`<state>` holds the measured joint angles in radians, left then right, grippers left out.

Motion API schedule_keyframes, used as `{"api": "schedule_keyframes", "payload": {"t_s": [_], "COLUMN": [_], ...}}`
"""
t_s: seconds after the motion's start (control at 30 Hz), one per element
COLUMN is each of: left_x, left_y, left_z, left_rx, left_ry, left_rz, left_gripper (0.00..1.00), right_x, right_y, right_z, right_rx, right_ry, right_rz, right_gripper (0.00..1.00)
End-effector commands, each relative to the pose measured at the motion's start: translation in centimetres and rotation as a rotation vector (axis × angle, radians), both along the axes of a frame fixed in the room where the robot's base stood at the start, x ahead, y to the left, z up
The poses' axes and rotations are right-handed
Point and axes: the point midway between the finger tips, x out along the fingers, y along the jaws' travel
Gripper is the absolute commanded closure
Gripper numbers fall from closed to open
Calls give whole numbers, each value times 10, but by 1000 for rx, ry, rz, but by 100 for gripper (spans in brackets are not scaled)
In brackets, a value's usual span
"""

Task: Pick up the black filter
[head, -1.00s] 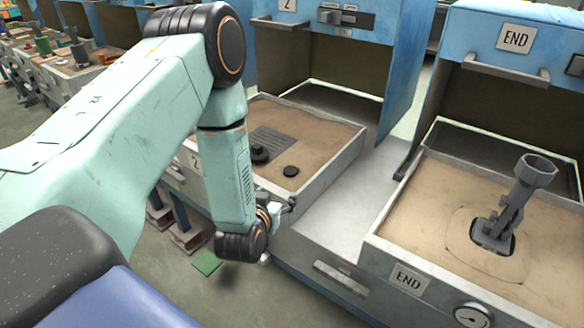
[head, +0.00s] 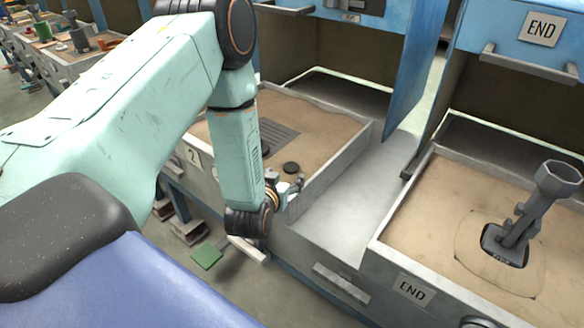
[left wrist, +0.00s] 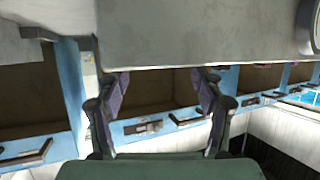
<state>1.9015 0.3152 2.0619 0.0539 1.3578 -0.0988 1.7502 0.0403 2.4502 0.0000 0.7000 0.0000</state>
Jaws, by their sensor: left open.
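A small round black disc, which looks like the black filter (head: 291,168), lies on the sand of the tray marked 2 (head: 340,160) in the head view. A second dark piece (head: 265,151) sits to its left, mostly hidden behind my left arm. My left gripper (head: 294,186) is open and empty, low by the tray's near wall, just in front of the disc in the picture. In the left wrist view its two fingers (left wrist: 164,80) stand apart with nothing between them, and no filter shows there. My right gripper is not in view.
A dark grate (head: 278,137) lies in the sand behind the disc. A bare metal shelf (head: 345,212) separates this tray from the END tray (head: 405,225), where a grey casting (head: 525,215) stands tilted. Blue cabinets rise behind. A green mat (head: 206,257) lies on the floor.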

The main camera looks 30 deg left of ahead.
Motion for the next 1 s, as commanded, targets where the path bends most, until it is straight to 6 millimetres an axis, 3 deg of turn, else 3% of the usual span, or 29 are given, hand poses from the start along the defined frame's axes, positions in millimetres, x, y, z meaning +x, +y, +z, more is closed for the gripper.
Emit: {"api": "schedule_keyframes", "payload": {"t_s": [0.4,0.73,1.0], "left_x": [48,56,55], "left_y": [16,18,18], "left_z": [-22,-23,-23], "left_rx": [1,0,0], "left_ry": [-1,1,1], "left_rz": [0,0,0], "left_gripper": [32,32,55], "right_x": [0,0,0], "right_y": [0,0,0], "right_z": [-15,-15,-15], "right_rx": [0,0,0], "right_ry": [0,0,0], "right_rz": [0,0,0], "right_gripper": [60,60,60]}}
